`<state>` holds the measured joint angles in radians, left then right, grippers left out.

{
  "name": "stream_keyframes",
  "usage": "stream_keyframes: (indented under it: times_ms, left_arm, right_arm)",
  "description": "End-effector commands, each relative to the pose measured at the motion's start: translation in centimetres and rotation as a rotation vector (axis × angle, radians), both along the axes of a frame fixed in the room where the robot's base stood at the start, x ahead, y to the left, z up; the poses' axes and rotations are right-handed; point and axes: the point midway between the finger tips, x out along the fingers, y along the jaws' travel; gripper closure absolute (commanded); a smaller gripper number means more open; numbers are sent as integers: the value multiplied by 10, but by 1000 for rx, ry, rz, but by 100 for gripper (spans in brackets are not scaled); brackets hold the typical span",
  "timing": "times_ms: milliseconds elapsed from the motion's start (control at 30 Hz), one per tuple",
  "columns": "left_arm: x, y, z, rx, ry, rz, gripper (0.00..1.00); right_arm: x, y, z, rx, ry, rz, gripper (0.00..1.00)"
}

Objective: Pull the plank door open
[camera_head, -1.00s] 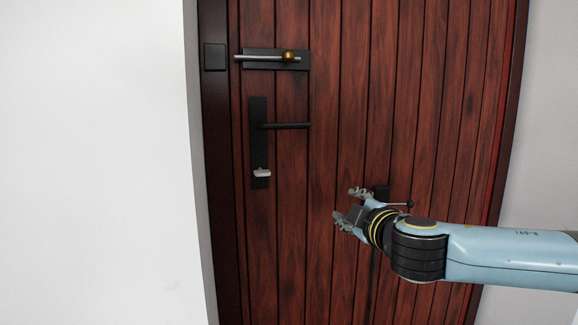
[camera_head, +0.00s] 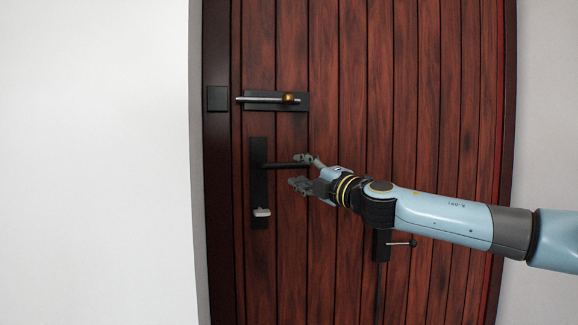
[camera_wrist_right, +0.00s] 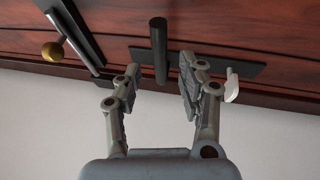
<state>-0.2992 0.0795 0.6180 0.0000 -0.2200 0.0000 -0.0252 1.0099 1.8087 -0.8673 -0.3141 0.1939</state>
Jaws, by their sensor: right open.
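The plank door (camera_head: 345,60) is dark red-brown wood and looks closed in its frame. Its black lever handle (camera_head: 280,165) points right from a tall black plate (camera_head: 258,185). My right gripper (camera_head: 299,172) is open at the lever's free end, one finger over its tip in the picture. In the right wrist view, the lever (camera_wrist_right: 160,50) shows between the two spread fingers of my gripper (camera_wrist_right: 160,72), with gaps on both sides; I cannot tell how deep it sits. My left gripper is not in view.
A sliding bolt (camera_head: 270,99) with a brass knob sits above the handle, its bar reaching toward the frame's black keeper (camera_head: 217,98). A white thumb-turn (camera_head: 261,212) is low on the plate. A black latch (camera_head: 383,245) with a small lever is lower right. White wall (camera_head: 95,160) stands left.

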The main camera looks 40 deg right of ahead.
Motion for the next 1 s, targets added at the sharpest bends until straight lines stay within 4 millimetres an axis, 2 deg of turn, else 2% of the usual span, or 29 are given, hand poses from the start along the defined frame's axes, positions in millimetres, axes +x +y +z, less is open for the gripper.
stream_keyframes:
  times_ms: [33,100,300,500,767,1000]
  left_arm:
    - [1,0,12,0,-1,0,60]
    - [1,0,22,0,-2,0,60]
    - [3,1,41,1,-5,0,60]
    - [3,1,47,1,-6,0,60]
    - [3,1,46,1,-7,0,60]
    - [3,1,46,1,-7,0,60]
  right_arm:
    - [7,-4,7,10,-4,-7,60]
    - [16,-5,10,9,-3,-7,60]
    - [40,-6,13,4,-2,-5,60]
    - [51,-6,11,1,1,-2,60]
    - [52,-6,9,-1,2,-1,60]
    - [52,-6,9,0,2,-2,91]
